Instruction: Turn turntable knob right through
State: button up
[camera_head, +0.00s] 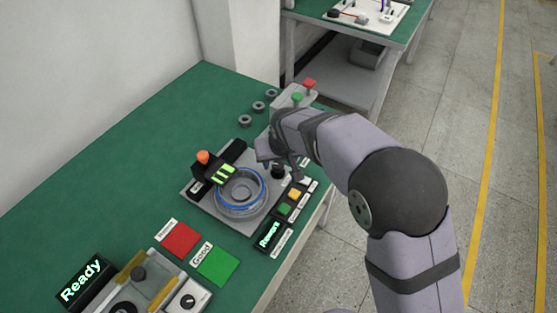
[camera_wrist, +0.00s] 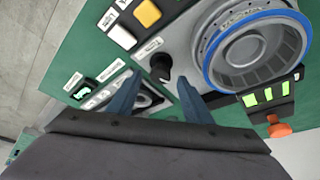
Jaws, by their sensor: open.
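The turntable (camera_head: 241,191) is a round grey holder with a blue ring, set on a grey base plate on the green bench; it also shows at the upper right of the wrist view (camera_wrist: 257,48). A black knob (camera_wrist: 161,66) stands on the plate beside the turntable; in the head view the knob (camera_head: 278,171) is just below my gripper. My gripper (camera_head: 281,163) is open and empty. In the wrist view its two blue fingers (camera_wrist: 156,95) point toward the knob, with the knob beyond and between the tips. I cannot tell whether they touch it.
A button box (camera_head: 290,201) with yellow and green buttons sits right of the turntable. A block with an orange knob (camera_head: 203,157) and green bars is behind it. Red (camera_head: 180,240) and green (camera_head: 218,265) pads lie in front. Several grey rings (camera_head: 258,106) lie at the back.

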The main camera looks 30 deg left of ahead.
jog(key=shift+w+a+f, duration=0.2)
jog(key=shift+f, duration=0.45)
jog(key=shift+c, duration=0.6)
jog(key=c, duration=0.9)
jog(key=shift+m+b, duration=0.3)
jog(key=shift+b, duration=0.05)
jog(key=m+b, duration=0.1)
jog(key=m+h+b, duration=0.1)
jog(key=shift+s+a+f+m+t, duration=0.1)
jog(key=shift+a+m+t, duration=0.05)
jog(key=shift+m+t, duration=0.2)
jog(key=shift+m+h+b, duration=0.5)
jog(key=shift+m+b, duration=0.3)
jog(key=shift+m, duration=0.55)
jog(key=shift+t, duration=0.25)
